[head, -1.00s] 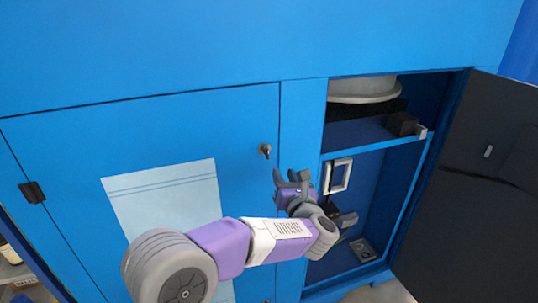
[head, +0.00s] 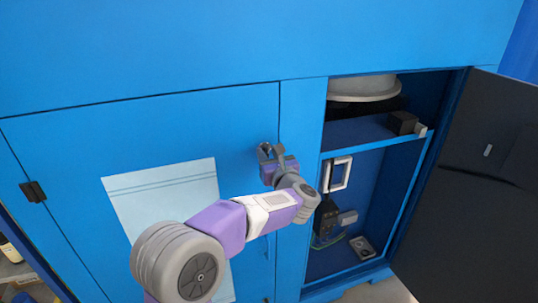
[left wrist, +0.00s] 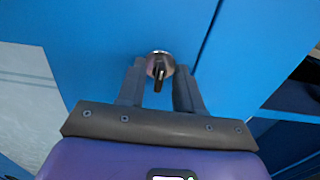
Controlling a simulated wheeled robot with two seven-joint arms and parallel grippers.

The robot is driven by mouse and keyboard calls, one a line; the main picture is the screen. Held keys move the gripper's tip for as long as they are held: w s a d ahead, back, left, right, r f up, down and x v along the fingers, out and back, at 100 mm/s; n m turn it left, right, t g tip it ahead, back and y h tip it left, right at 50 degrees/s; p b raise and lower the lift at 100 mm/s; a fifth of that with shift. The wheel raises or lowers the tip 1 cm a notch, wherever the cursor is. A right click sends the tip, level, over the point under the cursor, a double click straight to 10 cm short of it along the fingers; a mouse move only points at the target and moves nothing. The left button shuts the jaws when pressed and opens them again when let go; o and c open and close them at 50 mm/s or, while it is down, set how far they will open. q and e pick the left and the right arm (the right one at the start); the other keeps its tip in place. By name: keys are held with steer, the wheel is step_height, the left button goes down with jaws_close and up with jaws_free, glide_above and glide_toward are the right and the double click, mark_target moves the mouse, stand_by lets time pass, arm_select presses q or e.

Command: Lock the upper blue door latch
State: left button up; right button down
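The upper latch (head: 266,147) is a small metal knob near the right edge of the closed blue door (head: 70,150). In the left wrist view the latch (left wrist: 160,66) has a round silver base and a dark key-like tab pointing downward. My left gripper (head: 272,153) is at the latch, partly covering it in the head view. In the left wrist view its two fingers (left wrist: 160,80) are apart, one on each side of the latch tab, with gaps visible. I cannot tell whether either finger touches it. My right gripper is not in view.
A white paper sheet (head: 165,190) is on the closed door. To the right, an open compartment has a shelf (head: 360,133) and several devices. Its dark door (head: 480,190) stands open. A black hinge (head: 33,191) is at the closed door's left edge.

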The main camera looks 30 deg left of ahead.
arm_select(q)
jaws_close()
steer(key=shift+m, duration=0.3)
steer(key=m+b, duration=0.1)
steer(key=m, duration=0.1)
steer(key=shift+f+m, duration=0.1)
steer(key=shift+m, duration=0.2)
steer(key=m+p, duration=0.2)
steer(key=m, duration=0.5)
steer(key=m+p, duration=0.2)
steer(key=m, duration=0.5)
steer(key=shift+w+d+f+m, duration=0.1)
steer(key=shift+w+m, duration=0.05)
steer(key=shift+m, duration=0.25)
